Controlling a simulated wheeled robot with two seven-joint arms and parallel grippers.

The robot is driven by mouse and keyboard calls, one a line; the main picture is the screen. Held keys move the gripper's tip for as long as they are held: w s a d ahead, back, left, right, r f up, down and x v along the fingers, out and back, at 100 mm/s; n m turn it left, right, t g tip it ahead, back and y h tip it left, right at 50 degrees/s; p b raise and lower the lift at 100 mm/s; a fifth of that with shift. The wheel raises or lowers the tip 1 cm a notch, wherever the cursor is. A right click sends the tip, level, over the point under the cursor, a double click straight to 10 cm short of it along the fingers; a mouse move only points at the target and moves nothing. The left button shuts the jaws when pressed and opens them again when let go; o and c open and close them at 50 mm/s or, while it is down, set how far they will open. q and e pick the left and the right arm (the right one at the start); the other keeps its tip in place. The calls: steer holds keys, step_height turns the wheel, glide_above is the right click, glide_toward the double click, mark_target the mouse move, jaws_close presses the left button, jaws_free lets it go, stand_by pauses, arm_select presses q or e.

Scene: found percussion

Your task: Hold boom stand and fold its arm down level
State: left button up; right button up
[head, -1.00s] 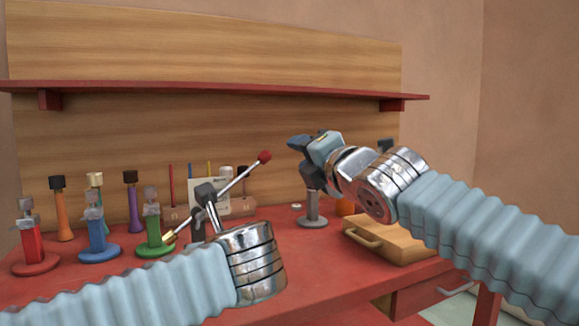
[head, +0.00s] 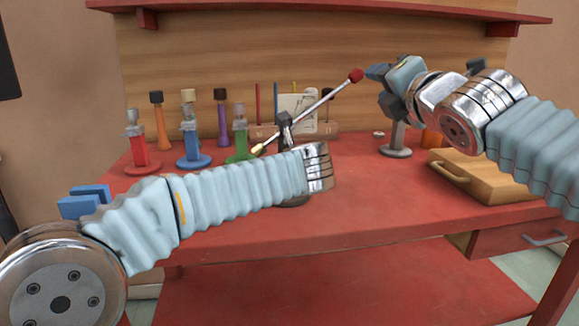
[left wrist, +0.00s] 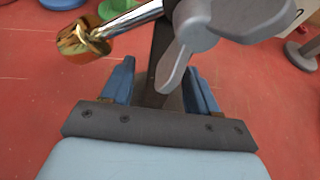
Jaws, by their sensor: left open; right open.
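The boom stand has a dark clamp head (head: 285,120) on a post. Its silver arm (head: 318,103) slopes from a brass end (head: 258,150) at lower left up to a red ball (head: 355,75) at upper right. In the left wrist view the dark post (left wrist: 157,88) stands between the spread blue fingers of my left gripper (left wrist: 158,80). A grey wing knob (left wrist: 180,55) is in front of it, with the brass end (left wrist: 82,38) at upper left. My left wrist hides that gripper in the head view. My right gripper (head: 376,72) is open, just right of the ball.
Several coloured stands, including a green one (head: 239,140), stand at the table's left. A grey-based stand (head: 396,150) and a wooden case (head: 480,178) lie right. A red shelf (head: 330,12) runs above. The red tabletop (head: 370,205) is clear in front.

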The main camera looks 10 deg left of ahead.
arm_select(q)
steer(key=shift+w+a+f, duration=0.1)
steer(key=shift+w, duration=0.1)
jaws_close()
stand_by(0.3)
stand_by(0.8)
